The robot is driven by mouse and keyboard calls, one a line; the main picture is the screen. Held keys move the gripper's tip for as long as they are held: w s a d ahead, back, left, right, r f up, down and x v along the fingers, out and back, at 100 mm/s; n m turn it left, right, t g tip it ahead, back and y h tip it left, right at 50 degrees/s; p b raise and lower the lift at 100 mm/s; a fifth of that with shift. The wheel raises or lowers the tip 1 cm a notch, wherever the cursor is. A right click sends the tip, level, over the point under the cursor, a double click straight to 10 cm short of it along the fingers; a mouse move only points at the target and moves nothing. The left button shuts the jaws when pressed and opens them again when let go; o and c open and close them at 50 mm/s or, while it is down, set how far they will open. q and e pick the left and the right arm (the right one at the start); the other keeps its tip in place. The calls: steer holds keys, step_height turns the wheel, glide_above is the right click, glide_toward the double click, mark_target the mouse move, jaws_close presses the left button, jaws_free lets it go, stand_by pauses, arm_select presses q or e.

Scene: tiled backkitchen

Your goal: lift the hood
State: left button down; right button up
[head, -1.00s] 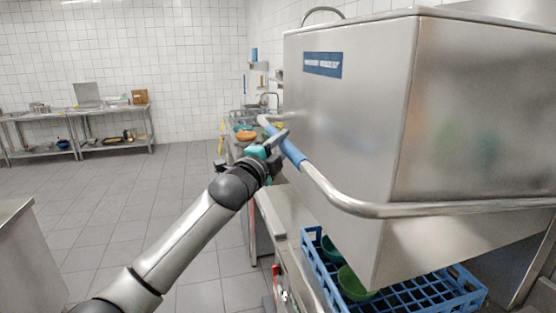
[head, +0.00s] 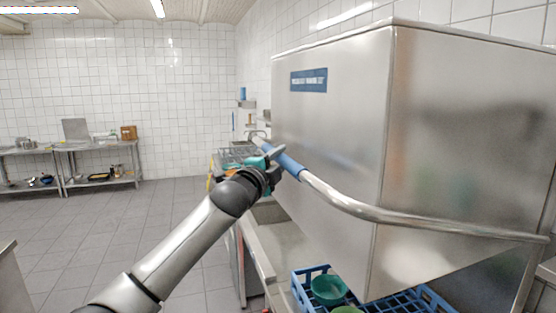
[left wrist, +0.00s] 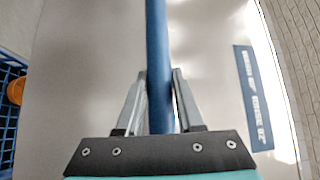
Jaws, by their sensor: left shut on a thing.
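The hood (head: 330,140) is a large stainless steel box with a blue label, filling the right of the head view. A bent steel handle bar (head: 375,212) runs along its front and side, with a blue grip sleeve (head: 289,164). My left gripper (head: 276,158) is shut around the bar at the blue sleeve. In the left wrist view the two fingers (left wrist: 160,78) stand on either side of the blue bar (left wrist: 157,35), with the hood's steel wall behind. The hood's lower edge is above the blue rack. My right gripper is not in view.
A blue rack (head: 300,283) with green bowls (head: 328,290) sits below the hood on a steel counter (head: 283,246). Steel tables (head: 98,146) stand along the far tiled wall. The tiled floor (head: 85,235) at left is open.

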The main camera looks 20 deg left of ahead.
arm_select(q)
step_height(320, 180, up, 2)
steer(key=shift+s+d, duration=0.1)
steer(key=shift+d, duration=0.05)
steer(key=c, duration=0.9)
jaws_free()
steer(key=shift+c, duration=0.2)
steer(key=o, duration=0.3)
steer(key=shift+w+d+f, duration=0.15)
steer(key=shift+w, duration=0.1)
steer(key=shift+o, duration=0.4)
steer(key=shift+f, duration=0.15)
steer(key=shift+f, duration=0.15)
steer(key=shift+s, duration=0.2)
